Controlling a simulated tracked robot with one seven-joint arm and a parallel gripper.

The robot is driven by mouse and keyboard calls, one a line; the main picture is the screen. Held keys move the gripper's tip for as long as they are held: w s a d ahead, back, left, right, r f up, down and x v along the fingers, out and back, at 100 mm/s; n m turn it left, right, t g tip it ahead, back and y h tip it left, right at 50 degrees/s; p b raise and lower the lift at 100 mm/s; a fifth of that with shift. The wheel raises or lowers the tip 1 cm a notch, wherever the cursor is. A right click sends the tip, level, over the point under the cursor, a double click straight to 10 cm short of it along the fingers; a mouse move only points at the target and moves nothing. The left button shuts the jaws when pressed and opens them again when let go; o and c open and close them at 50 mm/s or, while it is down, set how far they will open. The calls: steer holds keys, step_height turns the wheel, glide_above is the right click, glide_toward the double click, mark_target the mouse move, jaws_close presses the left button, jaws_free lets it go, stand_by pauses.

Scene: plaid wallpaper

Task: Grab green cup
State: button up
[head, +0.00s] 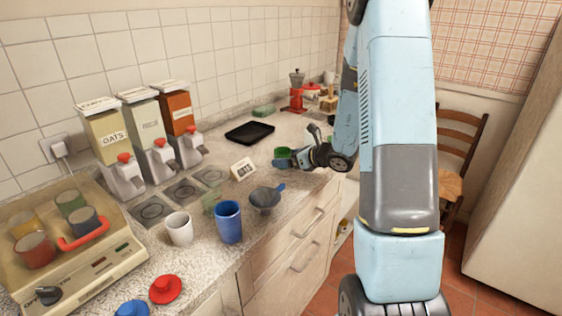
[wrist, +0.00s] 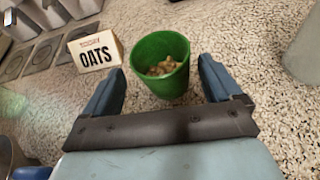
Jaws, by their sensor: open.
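The green cup (wrist: 163,84) stands on the speckled counter in the wrist view, with small light brown pieces inside it. In the head view the green cup (head: 283,152) is partly hidden by my gripper (head: 284,160). My gripper (wrist: 159,66) is open, with one blue finger on each side of the cup's near part. A gap shows between each finger and the cup, and nothing is held.
An OATS card (wrist: 95,48) stands just left of the cup. A black tray (head: 250,133) lies behind it. A blue cup (head: 228,222), white cup (head: 179,228) and dark ladle-like bowl (head: 265,199) stand nearer. Dispensers (head: 118,150) line the wall.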

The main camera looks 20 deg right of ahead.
steer(key=x, duration=0.4)
steer(key=shift+d+f, duration=0.1)
steer(key=shift+d, duration=0.1)
steer(key=c, duration=1.1)
